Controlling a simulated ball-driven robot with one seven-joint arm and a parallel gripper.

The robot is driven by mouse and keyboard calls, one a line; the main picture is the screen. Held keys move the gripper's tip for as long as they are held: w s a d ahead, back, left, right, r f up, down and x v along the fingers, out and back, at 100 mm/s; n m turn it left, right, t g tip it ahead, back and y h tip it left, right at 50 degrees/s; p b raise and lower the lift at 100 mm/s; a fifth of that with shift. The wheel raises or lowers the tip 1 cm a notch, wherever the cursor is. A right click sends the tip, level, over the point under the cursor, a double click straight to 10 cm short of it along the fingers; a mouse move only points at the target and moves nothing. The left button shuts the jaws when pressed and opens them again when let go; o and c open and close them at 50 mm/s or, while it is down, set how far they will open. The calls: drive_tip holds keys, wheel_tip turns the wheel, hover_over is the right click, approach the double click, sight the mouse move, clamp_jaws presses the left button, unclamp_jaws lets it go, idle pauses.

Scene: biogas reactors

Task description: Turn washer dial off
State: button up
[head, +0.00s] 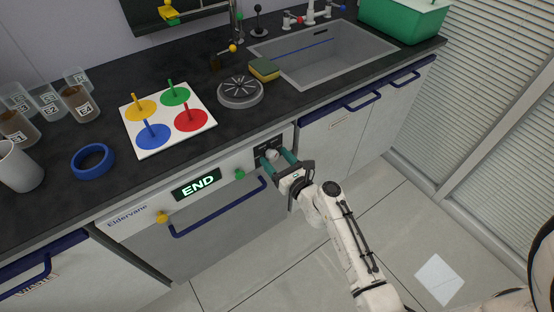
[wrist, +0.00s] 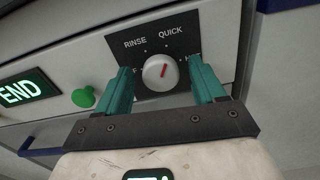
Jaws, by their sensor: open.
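The washer (head: 205,212) is a white-fronted machine under the counter, with a display reading END (head: 198,185). Its dial (wrist: 160,72) is a round white knob with a red pointer line, on a dark panel (wrist: 183,25) marked RINSE and QUICK. The pointer is tilted up and slightly right, roughly toward QUICK. Labels at left and right are partly hidden by my fingers; an F shows at the left. My gripper (head: 274,159) has two teal fingers spread on either side of the dial, with gaps between them and the knob in the wrist view.
A green knob (wrist: 83,97) sits left of my gripper, a yellow knob (head: 162,217) further left. A blue handle bar (head: 218,212) crosses the washer front. Blue cabinet handles (head: 362,101) are at the right. The counter above holds a peg board (head: 148,98), blue ring (head: 93,161) and sponge (head: 264,69).

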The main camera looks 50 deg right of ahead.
drive_tip(key=c, duration=1.1)
drive_tip(key=shift+o, duration=0.2)
drive_tip(key=n+b, duration=0.1)
drive_tip(key=n, duration=0.1)
drive_tip(key=n+b, duration=0.1)
drive_tip(key=n, duration=0.2)
drive_tip(key=shift+a+f+n+b, duration=0.15)
drive_tip(key=shift+n+b, duration=0.15)
drive_tip(key=shift+b, duration=0.1)
drive_tip(key=n+b, duration=0.2)
drive_tip(key=n, duration=0.4)
drive_tip(key=shift+a, duration=0.1)
drive_tip(key=n+b, duration=0.1)
drive_tip(key=n, duration=0.2)
drive_tip(key=n+b, duration=0.1)
drive_tip(key=n, duration=0.2)
drive_tip(key=shift+f+n+b, duration=0.2)
drive_tip(key=shift+n+b, duration=0.1)
drive_tip(key=n+b, duration=0.1)
drive_tip(key=n, duration=0.4)
drive_tip(key=shift+n+b, duration=0.3)
drive_tip(key=shift+b, duration=0.1)
